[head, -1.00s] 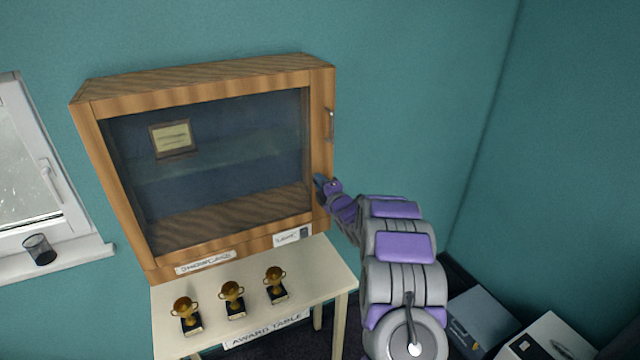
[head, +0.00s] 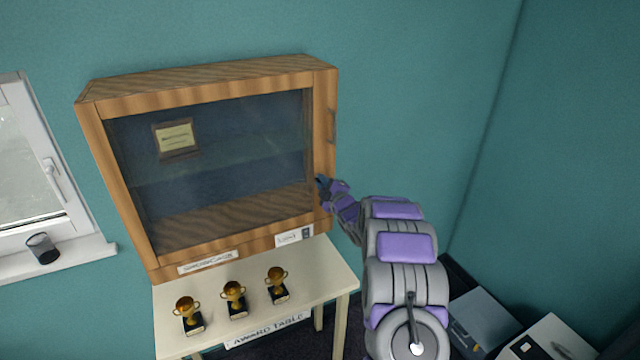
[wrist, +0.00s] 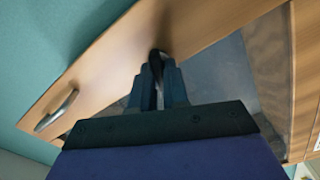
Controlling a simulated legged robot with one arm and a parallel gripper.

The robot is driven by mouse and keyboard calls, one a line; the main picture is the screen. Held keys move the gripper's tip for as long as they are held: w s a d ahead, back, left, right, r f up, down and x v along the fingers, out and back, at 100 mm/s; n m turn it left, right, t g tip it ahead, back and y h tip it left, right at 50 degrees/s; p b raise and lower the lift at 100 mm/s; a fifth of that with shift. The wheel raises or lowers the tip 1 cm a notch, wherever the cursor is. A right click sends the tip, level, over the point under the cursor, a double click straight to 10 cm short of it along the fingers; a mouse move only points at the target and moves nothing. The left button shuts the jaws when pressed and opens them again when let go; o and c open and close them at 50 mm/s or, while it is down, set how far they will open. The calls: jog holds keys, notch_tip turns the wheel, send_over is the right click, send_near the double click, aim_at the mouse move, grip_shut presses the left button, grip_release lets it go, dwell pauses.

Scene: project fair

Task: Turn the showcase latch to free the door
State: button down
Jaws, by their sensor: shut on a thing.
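My gripper (head: 323,183) is at the lower right part of the door frame, below the door handle (head: 332,126). In the wrist view my gripper (wrist: 160,80) is shut on the dark latch (wrist: 157,58), which sits on the wooden frame strip. The fingers hide most of the latch, so its exact angle is hard to tell. The handle also shows in the wrist view (wrist: 57,111), apart from my gripper.
Several small gold trophies, one of them in the middle (head: 234,297), stand on the white award table (head: 325,270) below the showcase. A plaque (head: 176,138) is inside the showcase. A window (head: 35,165) is at the left. Boxes (head: 480,320) stand on the floor at the right.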

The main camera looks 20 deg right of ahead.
jog(key=m, duration=0.1)
jog(key=m+p, duration=0.1)
jog(key=m, duration=0.3)
jog(key=shift+s+d+f, duration=0.1)
jog(key=shift+d+f, duration=0.25)
jog(key=shift+f, duration=0.05)
jog(key=shift+a, duration=0.15)
dwell(0.7)
jog(key=c, duration=1.6)
grip_release()
jog(key=o, duration=0.4)
jog(key=shift+w, duration=0.2)
jog(key=shift+r, duration=0.1)
jog(key=shift+s, duration=0.15)
jog(key=s+d+b, duration=0.1)
jog(key=s, duration=1.6)
